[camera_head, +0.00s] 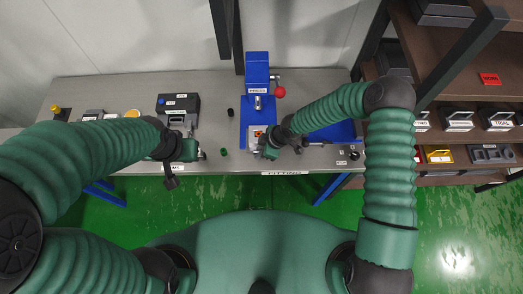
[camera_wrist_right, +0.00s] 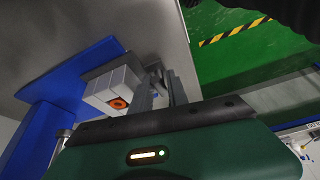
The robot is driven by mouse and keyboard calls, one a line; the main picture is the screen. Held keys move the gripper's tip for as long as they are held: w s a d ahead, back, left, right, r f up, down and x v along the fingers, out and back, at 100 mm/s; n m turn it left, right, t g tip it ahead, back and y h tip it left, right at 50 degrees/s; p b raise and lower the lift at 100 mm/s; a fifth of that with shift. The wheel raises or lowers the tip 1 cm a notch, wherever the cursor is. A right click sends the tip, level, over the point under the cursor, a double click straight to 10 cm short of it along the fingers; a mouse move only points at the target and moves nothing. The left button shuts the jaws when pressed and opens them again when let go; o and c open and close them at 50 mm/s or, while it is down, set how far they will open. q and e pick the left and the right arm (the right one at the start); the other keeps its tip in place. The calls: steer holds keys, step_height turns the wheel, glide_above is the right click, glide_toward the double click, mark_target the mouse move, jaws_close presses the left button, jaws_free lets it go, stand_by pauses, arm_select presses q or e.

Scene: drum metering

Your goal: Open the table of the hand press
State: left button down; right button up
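The hand press (camera_head: 258,75) is blue and stands at the back middle of the bench. Its lever ends in a red ball (camera_head: 280,92). At its front is a pale grey block with an orange mark (camera_head: 255,133), seemingly its table; this block also shows in the right wrist view (camera_wrist_right: 108,88). My right gripper (camera_head: 268,148) is at the block's front right. In the right wrist view its two fingers (camera_wrist_right: 162,92) stand apart beside the block, with a small grey part between or behind them; contact is unclear. My left gripper (camera_head: 193,152) hangs near the bench's front edge; its fingers are unclear.
A black device (camera_head: 178,104) stands left of the press. A small black cylinder (camera_head: 230,112) and a green one (camera_head: 223,152) stand between. A blue plate (camera_head: 335,132) lies to the right. Shelves with bins (camera_head: 458,122) stand at right. A dark post rises behind the bench.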

steer(key=shift+s+a, duration=0.1)
steer(key=shift+s, duration=0.15)
steer(key=shift+r, duration=0.1)
steer(key=b+v, duration=0.1)
steer(key=v, duration=1.5)
steer(key=shift+r, duration=0.35)
steer(key=shift+s, duration=0.1)
